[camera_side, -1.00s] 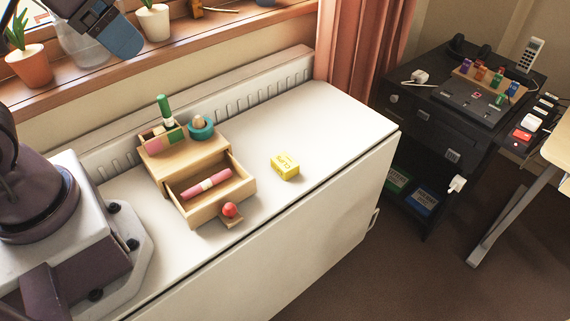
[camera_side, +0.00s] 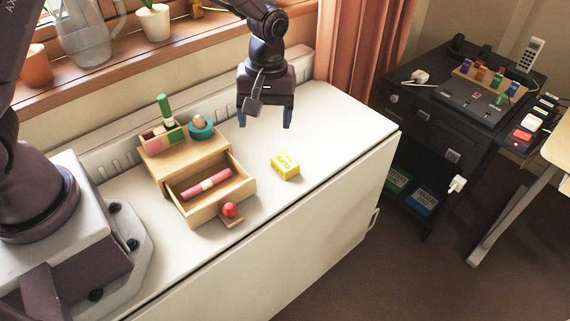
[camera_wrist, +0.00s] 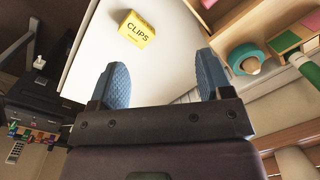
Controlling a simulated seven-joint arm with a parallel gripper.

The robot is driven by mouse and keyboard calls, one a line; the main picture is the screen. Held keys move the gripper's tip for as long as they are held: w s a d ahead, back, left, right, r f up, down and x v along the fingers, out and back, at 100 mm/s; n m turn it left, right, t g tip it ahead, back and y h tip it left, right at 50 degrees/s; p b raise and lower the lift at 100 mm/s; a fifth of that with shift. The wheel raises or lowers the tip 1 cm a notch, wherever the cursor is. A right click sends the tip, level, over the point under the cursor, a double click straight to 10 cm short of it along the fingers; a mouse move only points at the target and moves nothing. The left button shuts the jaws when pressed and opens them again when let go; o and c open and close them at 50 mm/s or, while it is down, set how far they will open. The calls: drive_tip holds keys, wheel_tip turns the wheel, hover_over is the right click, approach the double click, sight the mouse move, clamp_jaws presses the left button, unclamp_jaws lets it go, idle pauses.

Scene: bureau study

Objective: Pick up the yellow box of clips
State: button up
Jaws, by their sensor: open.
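The yellow box of clips (camera_side: 286,167) lies on the white cabinet top, right of the open wooden drawer. In the wrist view the box (camera_wrist: 137,30) shows its "CLIPS" lettering, beyond the fingertips and a little left of the middle between them. My gripper (camera_side: 266,120) is open and empty, above the white top and behind the box as the side view shows it. Its two blue fingers (camera_wrist: 160,82) stand wide apart in the wrist view. Nothing hides the box in either view.
A small wooden drawer unit (camera_side: 190,160) stands left of the box; its open drawer holds a pink roll (camera_side: 206,184). A red ball-like knob (camera_side: 230,210) is at the drawer front. A teal ring (camera_side: 201,127) sits on the unit. The white top (camera_side: 325,120) is clear to the right.

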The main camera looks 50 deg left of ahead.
sight(285, 161)
drive_tip(key=w+f+n, duration=0.1)
drive_tip(key=f+n, duration=0.1)
drive_tip(key=f, duration=0.2)
drive_tip(key=w+f+n, duration=0.1)
drive_tip(key=f+n, duration=0.1)
drive_tip(key=f, duration=0.3)
drive_tip(key=w+f+n+t, duration=0.1)
drive_tip(key=w+f+n, duration=0.1)
drive_tip(key=f, duration=0.3)
drive_tip(key=shift+w+d+f+n, duration=0.1)
drive_tip(key=shift+d+f+n, duration=0.1)
drive_tip(key=shift+d+n, duration=0.2)
drive_tip(key=shift+c, duration=0.2)
drive_tip(key=c, duration=0.9)
